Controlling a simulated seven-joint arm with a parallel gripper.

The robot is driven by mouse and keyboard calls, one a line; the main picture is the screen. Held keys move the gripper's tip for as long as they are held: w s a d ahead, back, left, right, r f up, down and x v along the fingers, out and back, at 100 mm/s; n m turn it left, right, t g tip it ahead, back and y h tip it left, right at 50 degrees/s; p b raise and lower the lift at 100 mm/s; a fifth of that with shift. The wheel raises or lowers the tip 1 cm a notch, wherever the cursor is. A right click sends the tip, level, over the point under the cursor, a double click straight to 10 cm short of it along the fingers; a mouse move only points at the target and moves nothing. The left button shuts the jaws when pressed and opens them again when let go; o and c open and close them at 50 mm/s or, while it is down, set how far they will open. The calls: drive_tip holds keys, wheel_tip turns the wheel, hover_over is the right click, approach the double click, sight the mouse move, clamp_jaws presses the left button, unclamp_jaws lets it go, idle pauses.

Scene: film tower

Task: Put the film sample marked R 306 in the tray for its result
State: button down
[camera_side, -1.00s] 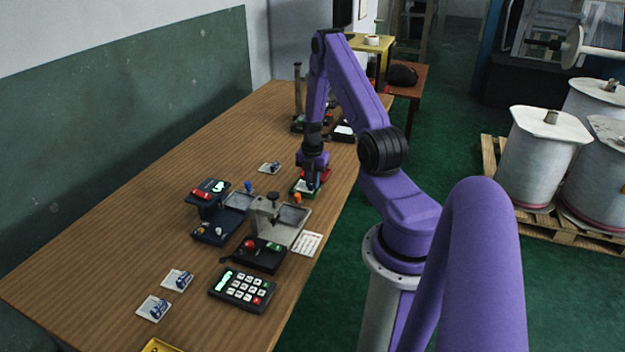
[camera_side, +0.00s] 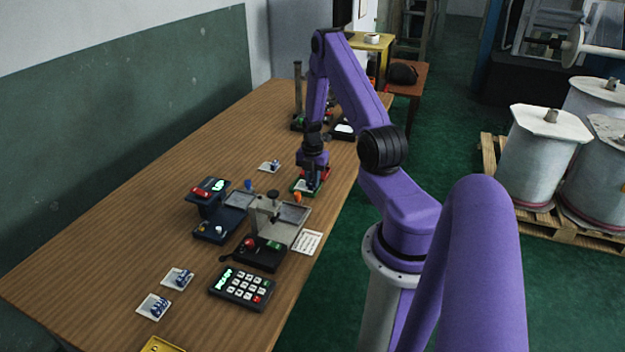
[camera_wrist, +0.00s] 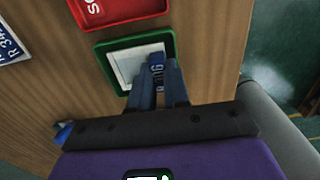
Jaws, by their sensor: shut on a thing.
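My gripper (camera_side: 308,183) is over the green tray (camera_side: 293,188) near the right edge of the table. In the wrist view, its two fingers (camera_wrist: 158,72) are shut on a blue marked piece (camera_wrist: 156,58) of the film sample. The sample's pale sheet (camera_wrist: 128,64) lies within the rim of the green tray (camera_wrist: 105,45). Whether it touches the tray floor I cannot tell. The mark is too small and partly hidden to read. The red tray (camera_wrist: 120,10) with white lettering is just beyond the green one, and also shows in the side view (camera_side: 324,172).
Another sample (camera_wrist: 10,45) marked R 34-something lies left of the trays; it also shows in the side view (camera_side: 269,166). Two more samples (camera_side: 178,278) (camera_side: 154,307) lie near a keypad (camera_side: 241,288). A grey device (camera_side: 275,222) and a dark blue device (camera_side: 215,215) stand mid-table.

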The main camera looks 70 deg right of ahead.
drive_tip(key=shift+c, duration=2.4)
unclamp_jaws()
drive_tip(key=shift+r, duration=3.5)
